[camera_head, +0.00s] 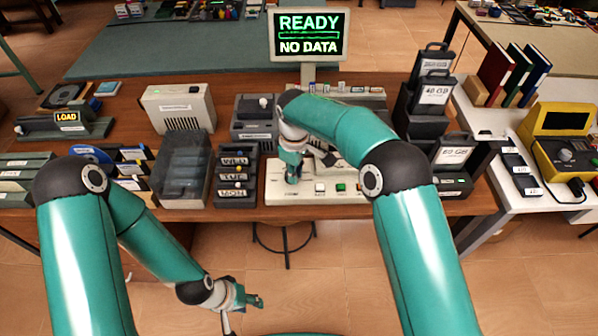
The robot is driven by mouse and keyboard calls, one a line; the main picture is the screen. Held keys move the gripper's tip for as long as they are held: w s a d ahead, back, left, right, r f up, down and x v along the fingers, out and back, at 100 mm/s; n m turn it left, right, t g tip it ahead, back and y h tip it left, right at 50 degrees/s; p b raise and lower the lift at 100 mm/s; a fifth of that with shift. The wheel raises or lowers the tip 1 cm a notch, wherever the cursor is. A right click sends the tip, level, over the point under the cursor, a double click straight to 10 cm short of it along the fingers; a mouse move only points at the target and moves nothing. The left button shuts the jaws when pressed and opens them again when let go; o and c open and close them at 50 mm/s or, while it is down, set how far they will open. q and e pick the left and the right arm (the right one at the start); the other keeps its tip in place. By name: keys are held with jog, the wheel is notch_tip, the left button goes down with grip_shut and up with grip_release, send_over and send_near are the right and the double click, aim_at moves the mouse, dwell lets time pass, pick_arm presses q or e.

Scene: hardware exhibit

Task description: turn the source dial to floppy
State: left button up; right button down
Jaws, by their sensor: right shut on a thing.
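The white console (345,197) stands at the front edge of the wooden table, with small buttons along its front. My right gripper (292,181) points down at the left part of the console, shut on the source dial. The gripper hides the dial and its pointer, so its setting cannot be read. A monitor (309,34) behind shows "READY" and "NO DATA" in lit letters. My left gripper (243,308) hangs low in front of the table, over the floor, empty, with its fingers apart.
Left of the console stand a labelled cartridge rack (233,178) and a grey translucent box (182,172). Dark drives with GB labels (433,95) stand to the right. A white side table holds a yellow device (566,150).

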jog(key=c, duration=1.1)
grip_release()
jog(key=shift+d, duration=0.1)
jog(key=shift+c, duration=0.2)
jog(key=shift+r, duration=0.15)
notch_tip(320, 180, up, 12)
jog(key=shift+f, duration=0.2)
